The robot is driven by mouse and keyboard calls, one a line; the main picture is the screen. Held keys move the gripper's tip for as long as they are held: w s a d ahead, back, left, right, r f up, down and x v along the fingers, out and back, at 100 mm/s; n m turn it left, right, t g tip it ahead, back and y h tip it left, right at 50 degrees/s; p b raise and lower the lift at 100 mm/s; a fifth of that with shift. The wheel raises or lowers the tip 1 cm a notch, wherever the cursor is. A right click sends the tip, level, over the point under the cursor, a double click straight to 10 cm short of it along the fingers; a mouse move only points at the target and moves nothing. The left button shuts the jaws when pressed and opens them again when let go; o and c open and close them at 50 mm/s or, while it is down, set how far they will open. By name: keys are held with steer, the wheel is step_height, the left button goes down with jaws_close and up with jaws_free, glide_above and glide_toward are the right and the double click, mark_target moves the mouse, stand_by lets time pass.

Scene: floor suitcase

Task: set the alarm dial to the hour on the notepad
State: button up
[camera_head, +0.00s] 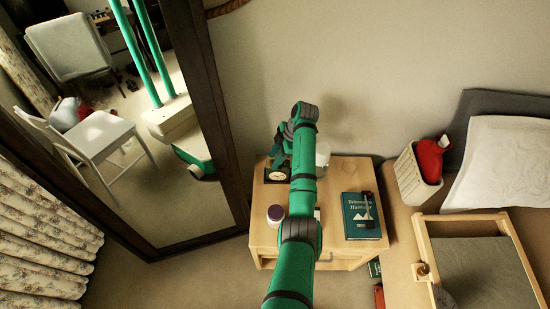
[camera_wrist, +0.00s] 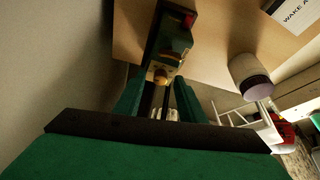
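The alarm clock (camera_head: 276,175), small and dark with a pale face, stands at the back left of the nightstand. In the wrist view the clock (camera_wrist: 176,40) is a dark green body with a brass knob (camera_wrist: 160,76) toward me. My gripper (camera_wrist: 159,84) has its green fingers apart, with the knob between or just beyond their tips; I see no contact. In the head view my gripper (camera_head: 279,151) is beside the clock and partly covers it. A white notepad (camera_wrist: 291,12) reading "WAKE A…" is cut off by the wrist view's edge; its hour is not readable.
The nightstand (camera_head: 260,237) also holds a purple-lidded jar (camera_head: 275,214), a white cup (camera_head: 322,154) partly behind my arm, and a green book (camera_head: 361,216) with a dark item on it. A tall mirror (camera_head: 222,110) stands close left. A bed with a wooden tray (camera_head: 425,247) is right.

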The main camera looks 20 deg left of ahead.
steer(key=v, duration=1)
steer(key=shift+r, duration=0.4)
